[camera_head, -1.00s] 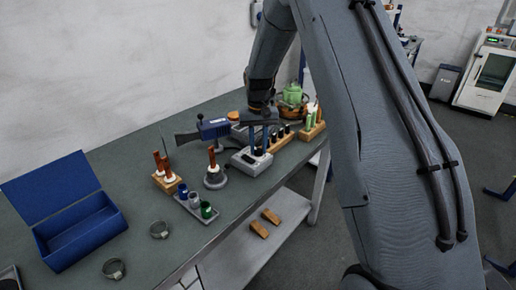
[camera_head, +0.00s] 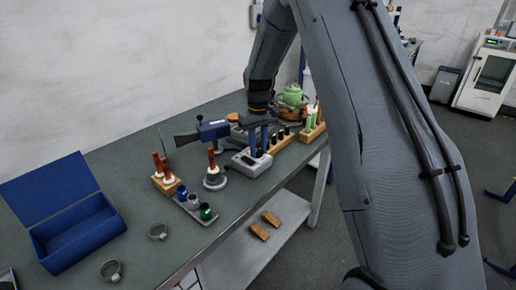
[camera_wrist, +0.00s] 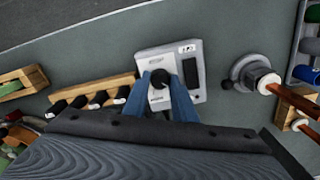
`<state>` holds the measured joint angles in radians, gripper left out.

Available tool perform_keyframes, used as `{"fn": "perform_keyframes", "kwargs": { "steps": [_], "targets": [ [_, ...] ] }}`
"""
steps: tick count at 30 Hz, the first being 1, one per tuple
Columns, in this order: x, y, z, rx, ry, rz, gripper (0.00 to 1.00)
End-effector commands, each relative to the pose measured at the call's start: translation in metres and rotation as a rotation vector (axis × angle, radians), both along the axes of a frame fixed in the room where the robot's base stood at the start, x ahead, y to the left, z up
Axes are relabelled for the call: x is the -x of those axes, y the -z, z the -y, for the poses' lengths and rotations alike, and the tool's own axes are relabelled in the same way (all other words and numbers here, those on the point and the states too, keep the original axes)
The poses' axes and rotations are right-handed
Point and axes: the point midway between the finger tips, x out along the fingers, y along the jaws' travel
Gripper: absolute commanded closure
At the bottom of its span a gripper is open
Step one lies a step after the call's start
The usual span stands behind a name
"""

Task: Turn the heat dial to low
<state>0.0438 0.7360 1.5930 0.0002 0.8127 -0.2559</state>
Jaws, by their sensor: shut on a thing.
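A pale grey control box (camera_head: 240,165) stands on the bench below my gripper (camera_head: 258,143). In the wrist view the box (camera_wrist: 205,60) shows its top face, with a round black dial (camera_wrist: 159,79), a dark rectangular panel and a small display. My gripper's two blue fingers (camera_wrist: 160,88) reach down on either side of the dial and are shut on it. Small marks lie around the dial, but they are too small to read, and I cannot tell which setting it points to. In the head view the dial is hidden by the fingers.
A torch-like blue tool (camera_head: 213,130) on a stand is left of the box. A wooden rack (camera_head: 282,143) of black-topped items stands close on its right. A burner-like stand (camera_head: 214,180), several small cups and an open blue case (camera_head: 75,232) are further left.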

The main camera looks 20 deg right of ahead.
Motion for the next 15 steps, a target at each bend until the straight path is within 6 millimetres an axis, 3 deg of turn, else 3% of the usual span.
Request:
{"fn": "perform_keyframes", "kwargs": {
  "steps": [5,6,8,15],
  "targets": [
    [-0.0004,-0.0007,0.0,0.001,-0.001,0.001,0.98],
    [-0.0004,-0.0007,0.0,0.001,-0.001,0.001,0.69],
    [-0.0004,-0.0007,0.0,0.001,0.0,0.001,0.59],
    [-0.0001,-0.0002,0.0,0.0,0.001,0.0,0.57]
  ]
}}
